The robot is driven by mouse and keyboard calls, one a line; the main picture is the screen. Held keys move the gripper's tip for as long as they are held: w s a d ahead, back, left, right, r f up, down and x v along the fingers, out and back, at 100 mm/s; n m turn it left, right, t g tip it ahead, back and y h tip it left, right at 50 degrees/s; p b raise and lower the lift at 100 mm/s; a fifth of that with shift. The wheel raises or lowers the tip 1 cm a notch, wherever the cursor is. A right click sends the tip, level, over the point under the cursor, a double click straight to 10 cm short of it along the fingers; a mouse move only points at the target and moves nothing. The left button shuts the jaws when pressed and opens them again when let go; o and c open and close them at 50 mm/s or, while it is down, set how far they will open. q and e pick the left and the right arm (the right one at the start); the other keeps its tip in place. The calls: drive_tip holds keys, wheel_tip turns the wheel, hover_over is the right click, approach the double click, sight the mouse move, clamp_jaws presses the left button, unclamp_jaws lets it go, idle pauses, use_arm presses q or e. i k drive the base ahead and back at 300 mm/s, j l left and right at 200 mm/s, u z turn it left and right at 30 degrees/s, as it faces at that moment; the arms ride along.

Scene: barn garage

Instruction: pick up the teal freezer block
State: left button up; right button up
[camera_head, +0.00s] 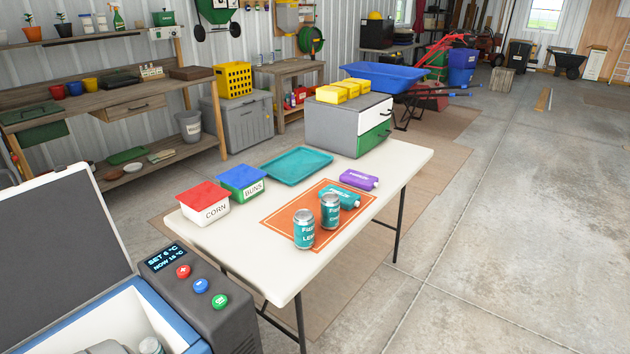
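The teal freezer block (346,197) lies on the orange mat (282,227) on the white table (395,163). It has a white cap and pale lettering. Two teal cans stand on the mat; the nearer-right can (330,212) partly hides the block's left end, and the other can (304,230) stands at the mat's front. A purple freezer block (359,180) lies just behind the teal one, at the mat's far edge. Neither of my grippers is in view.
A CORN box (205,211) and BUNS box (242,189) stand at the table's left. Behind are a teal tray (296,165) and a drawer unit (333,128) with yellow blocks. An open cooler (200,290) fills the lower left. The floor at right is clear.

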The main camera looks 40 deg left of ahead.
sight(348, 200)
drive_tip(key=i+u, duration=0.4)
drive_tip(key=i+l+u, duration=0.65)
drive_tip(key=i+u, duration=0.15)
drive_tip(key=i, duration=0.15)
drive_tip(key=i+l+u, duration=0.4)
drive_tip(key=l, duration=0.1)
